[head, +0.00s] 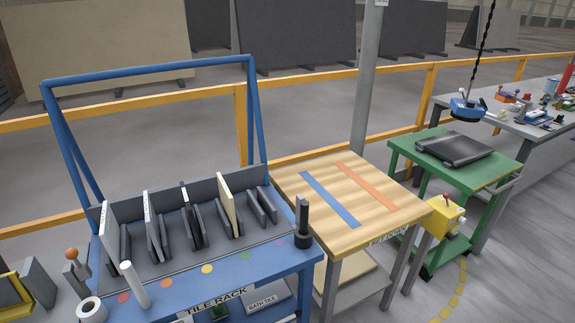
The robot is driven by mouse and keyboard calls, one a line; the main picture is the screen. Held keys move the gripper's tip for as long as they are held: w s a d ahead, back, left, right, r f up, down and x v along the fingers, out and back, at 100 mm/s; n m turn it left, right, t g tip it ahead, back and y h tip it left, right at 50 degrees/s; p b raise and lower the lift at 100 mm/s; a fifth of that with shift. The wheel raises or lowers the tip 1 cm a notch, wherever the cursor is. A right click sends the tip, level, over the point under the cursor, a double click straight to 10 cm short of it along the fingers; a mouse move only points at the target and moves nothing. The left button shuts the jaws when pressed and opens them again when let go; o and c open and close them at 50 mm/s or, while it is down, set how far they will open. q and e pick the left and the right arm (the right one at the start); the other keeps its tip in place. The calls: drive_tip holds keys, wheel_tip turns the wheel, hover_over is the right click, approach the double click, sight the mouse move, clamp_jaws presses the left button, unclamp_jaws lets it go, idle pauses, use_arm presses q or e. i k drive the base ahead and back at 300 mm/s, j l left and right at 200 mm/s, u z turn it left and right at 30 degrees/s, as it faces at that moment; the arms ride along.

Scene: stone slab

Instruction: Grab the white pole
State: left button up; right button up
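A white pole (134,285) shows at the lower left of the head view, at the front left of the blue tile rack (230,265). It is a short, plain cylinder with a rounded top, tilted a little to the left in the picture. I cannot tell whether its lower end is fixed or just resting. Neither of my grippers is in view.
A white roll (91,309) and an orange-knobbed lever (75,262) are left of the pole. Upright tiles (154,226) stand in the rack behind it. A black cylinder (302,222) stands at the rack's right end. A wooden-topped table (345,197) is further right.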

sight(127, 268)
drive_tip(key=u, duration=1.35)
